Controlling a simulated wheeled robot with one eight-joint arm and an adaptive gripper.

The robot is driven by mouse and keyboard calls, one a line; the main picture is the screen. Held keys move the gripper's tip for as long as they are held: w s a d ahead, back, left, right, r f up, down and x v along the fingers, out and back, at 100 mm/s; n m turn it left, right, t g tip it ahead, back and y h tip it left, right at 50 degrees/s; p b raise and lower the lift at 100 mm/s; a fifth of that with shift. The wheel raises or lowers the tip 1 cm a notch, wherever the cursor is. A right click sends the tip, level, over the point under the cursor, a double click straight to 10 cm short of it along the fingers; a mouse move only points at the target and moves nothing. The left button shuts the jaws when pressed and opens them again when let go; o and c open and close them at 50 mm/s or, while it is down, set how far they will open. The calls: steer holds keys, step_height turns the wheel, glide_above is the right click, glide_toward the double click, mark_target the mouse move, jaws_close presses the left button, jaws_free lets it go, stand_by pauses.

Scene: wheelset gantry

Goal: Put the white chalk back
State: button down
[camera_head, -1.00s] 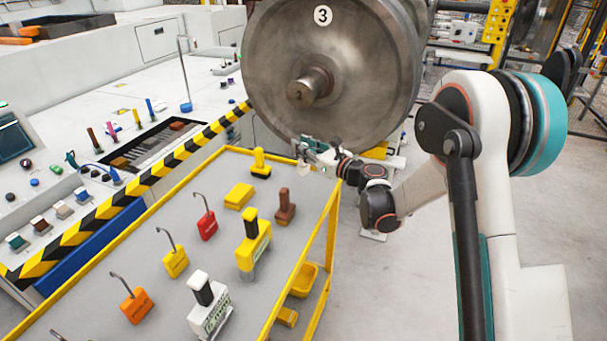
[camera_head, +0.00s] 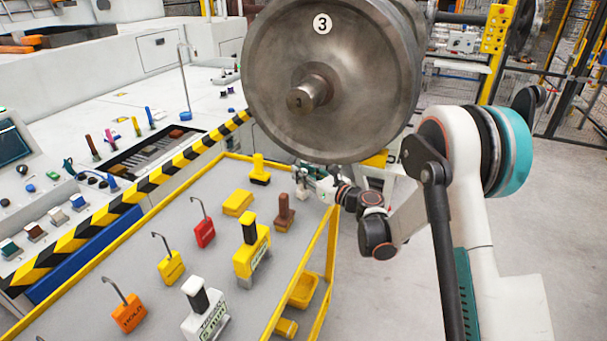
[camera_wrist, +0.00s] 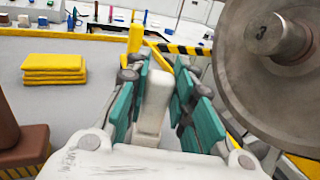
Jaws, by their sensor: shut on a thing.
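The white chalk (camera_wrist: 156,100) is a pale block standing between the teal finger pads of my gripper (camera_wrist: 158,82) in the wrist view. The gripper is shut on it. In the head view my gripper (camera_head: 314,178) is at the far right edge of the trolley top, below the big wheel and to the right of a brown-handled brush (camera_head: 285,214). The chalk is too small there to tell apart from the gripper parts. Several coloured sticks, such as a pink one (camera_head: 112,138) and a blue one (camera_head: 150,118), stand along the pit on the white bench at the left.
The grey trolley top (camera_head: 205,270) has a yellow rim and carries padlocks, a yellow block (camera_head: 238,202), a yellow stamp (camera_head: 259,170) and two handled tools. A striped black-yellow edge (camera_head: 150,185) borders the bench.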

steer(key=c, duration=1.4)
jaws_free()
steer(key=shift+r, duration=0.1)
